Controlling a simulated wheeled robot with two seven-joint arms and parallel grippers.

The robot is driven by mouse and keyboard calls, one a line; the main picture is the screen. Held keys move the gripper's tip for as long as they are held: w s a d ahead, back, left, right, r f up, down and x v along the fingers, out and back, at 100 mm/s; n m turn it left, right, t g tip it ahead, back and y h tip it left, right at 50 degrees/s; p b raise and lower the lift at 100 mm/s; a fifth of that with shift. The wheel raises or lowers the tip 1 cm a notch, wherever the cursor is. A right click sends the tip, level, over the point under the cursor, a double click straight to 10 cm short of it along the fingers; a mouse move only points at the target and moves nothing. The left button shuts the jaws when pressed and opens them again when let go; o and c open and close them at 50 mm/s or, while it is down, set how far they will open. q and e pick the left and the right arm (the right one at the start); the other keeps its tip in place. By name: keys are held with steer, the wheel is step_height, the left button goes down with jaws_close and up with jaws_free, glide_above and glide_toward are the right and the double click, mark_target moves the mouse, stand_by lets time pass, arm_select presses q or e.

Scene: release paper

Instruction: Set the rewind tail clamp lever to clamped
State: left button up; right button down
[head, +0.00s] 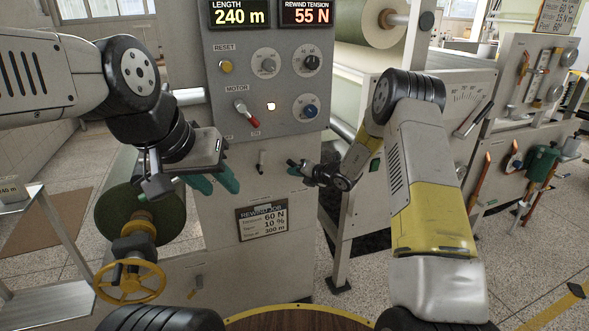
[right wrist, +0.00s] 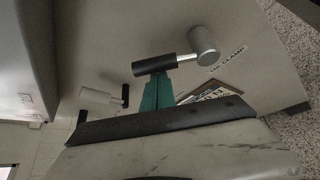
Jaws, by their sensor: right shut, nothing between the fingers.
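In the right wrist view, a lever with a black grip (right wrist: 155,66) and a silver round hub (right wrist: 203,46) is on the grey cabinet face, beside a partly legible label ending in "CLAMP". My right gripper (right wrist: 156,88) is shut and empty; its green fingertips are right at the black grip, and I cannot tell whether they touch it. In the head view my right gripper (head: 294,169) is at the cabinet front and hides that lever. My left gripper (head: 217,183) looks open and empty, left of the cabinet's middle, near the paper roll.
A second small lever (head: 262,162) is on the cabinet front, left of my right gripper. Above it are a red-tipped motor switch (head: 249,118) and knobs (head: 311,63). A job card (head: 262,221) is below. A yellow handwheel (head: 130,282) and green roll (head: 120,205) stand left.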

mark_target(296, 165)
steer(key=shift+w+d+r+m, duration=0.1)
steer(key=shift+d+r+m, duration=0.2)
stand_by(0.4)
steer(key=shift+w+d+r+m+y, duration=0.2)
steer(key=shift+d+r+m+y, duration=0.2)
steer(key=shift+m+y, duration=0.2)
steer(key=shift+w+d+r+m+y, duration=0.15)
steer(key=shift+d+r+m+y, duration=0.1)
steer(key=shift+d+m+y, duration=0.3)
steer(key=w+d+m+t+y, duration=0.2)
steer(key=d+m+t, duration=0.3)
steer(key=m, duration=0.7)
steer(key=shift+w+d+f+y, duration=0.15)
steer(key=shift+w+d+y, duration=0.2)
steer(key=shift+d+y, duration=0.55)
steer(key=shift+d, duration=0.15)
